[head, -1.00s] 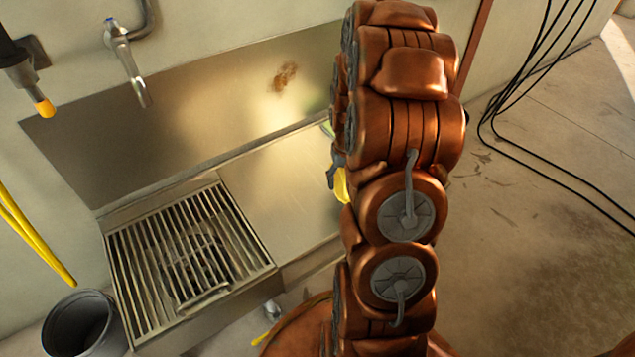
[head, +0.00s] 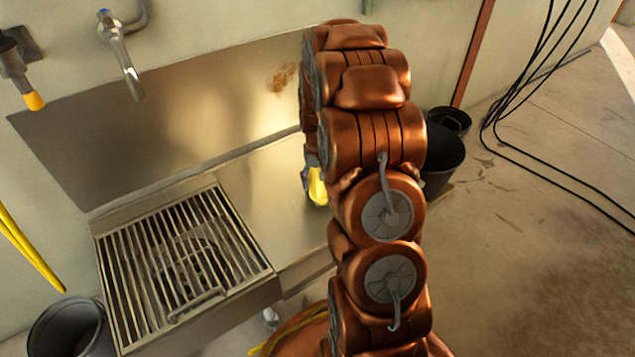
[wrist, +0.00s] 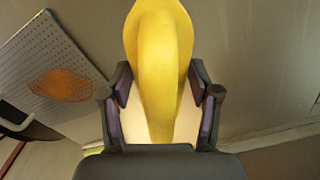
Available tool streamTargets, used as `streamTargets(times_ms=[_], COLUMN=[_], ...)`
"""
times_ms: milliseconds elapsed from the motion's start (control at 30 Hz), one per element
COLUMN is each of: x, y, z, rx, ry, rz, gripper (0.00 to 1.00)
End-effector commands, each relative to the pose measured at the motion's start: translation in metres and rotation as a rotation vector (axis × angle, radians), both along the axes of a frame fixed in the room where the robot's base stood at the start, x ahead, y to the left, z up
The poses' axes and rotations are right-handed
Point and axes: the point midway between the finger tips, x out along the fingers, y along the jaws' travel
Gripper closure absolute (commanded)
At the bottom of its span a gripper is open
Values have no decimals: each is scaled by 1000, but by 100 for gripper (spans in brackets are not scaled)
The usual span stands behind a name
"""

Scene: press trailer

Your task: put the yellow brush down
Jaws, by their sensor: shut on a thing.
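The yellow brush (wrist: 160,70) fills the middle of the wrist view, between the two dark fingers of my gripper (wrist: 160,108). My gripper is shut on it. In the head view a small part of the yellow brush (head: 317,187) shows at the left side of my copper-coloured arm, in front of the metal counter (head: 270,200). The arm hides most of the brush and of the gripper there. I cannot tell whether the brush touches the counter.
Left of the bare counter is a slatted grate (head: 185,260) under a tap (head: 122,55). A dark bucket (head: 68,328) stands at lower left. Dark buckets (head: 440,165) stand behind my arm at right. Black cables (head: 500,120) hang by the wall at right.

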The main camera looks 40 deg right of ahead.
Motion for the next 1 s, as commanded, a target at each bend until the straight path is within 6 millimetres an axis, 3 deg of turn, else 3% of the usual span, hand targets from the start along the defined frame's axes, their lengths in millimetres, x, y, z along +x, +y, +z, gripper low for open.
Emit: streamTargets(times_ms=[267,300,500,1000], x=[0,0,0,0], y=[0,0,0,0], z=[-1,-1,-1,6], rx=[0,0,0,-1], ry=[-1,-1,-1,-2], rz=[0,0,0,0], gripper=[71,35,15,14])
